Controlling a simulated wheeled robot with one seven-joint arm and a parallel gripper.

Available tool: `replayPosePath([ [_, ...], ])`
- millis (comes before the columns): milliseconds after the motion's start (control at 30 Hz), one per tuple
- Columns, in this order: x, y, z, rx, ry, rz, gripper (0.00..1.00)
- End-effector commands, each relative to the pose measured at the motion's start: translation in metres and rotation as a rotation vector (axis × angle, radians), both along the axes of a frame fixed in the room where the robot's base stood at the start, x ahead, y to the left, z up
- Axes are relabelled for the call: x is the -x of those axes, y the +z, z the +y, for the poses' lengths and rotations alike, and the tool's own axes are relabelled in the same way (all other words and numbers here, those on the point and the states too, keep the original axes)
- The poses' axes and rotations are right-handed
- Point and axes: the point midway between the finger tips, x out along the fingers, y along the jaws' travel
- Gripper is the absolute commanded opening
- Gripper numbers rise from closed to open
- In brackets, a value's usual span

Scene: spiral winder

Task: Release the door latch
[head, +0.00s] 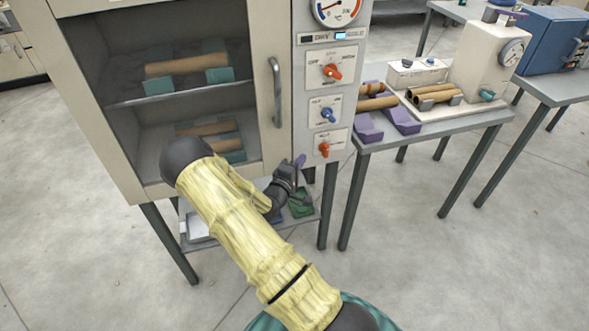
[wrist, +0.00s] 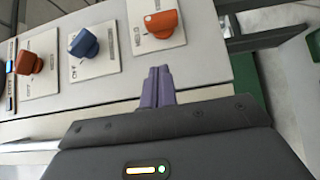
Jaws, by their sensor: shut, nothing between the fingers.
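The drying cabinet's glazed door (head: 262,60) looks shut, with a vertical bar handle (head: 276,92). Right of it, the control panel (head: 303,100) carries an orange knob (head: 332,72), a blue knob (head: 328,115) and a lower orange knob (head: 324,149). The lower orange knob also shows in the wrist view (wrist: 161,23), just beyond my fingertips, beside a partly readable label. I cannot tell for sure which part is the door latch. My gripper (head: 300,161) is shut and empty, its purple fingers (wrist: 158,72) pointing at the panel's lower part, apart from the knob.
Cardboard tubes lie on teal holders behind the glass (head: 187,66). A lower shelf (head: 280,223) under the cabinet holds a green tray (head: 301,205). At right, a table (head: 440,130) carries a winder (head: 489,55), tubes and purple blocks (head: 402,119). The floor in front is clear.

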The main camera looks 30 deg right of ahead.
Motion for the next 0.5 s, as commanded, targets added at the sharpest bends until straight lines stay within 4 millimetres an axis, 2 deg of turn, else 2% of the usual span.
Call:
replayPosePath([
  [167, -0.016, 0.001, -0.029, 0.001, -0.002, 0.001, 0.0],
  [300, -0.011, 0.002, -0.051, 0.001, -0.004, 0.002, 0.0],
  [500, -0.008, 0.0, -0.066, 0.001, 0.0, 0.001, 0.0],
])
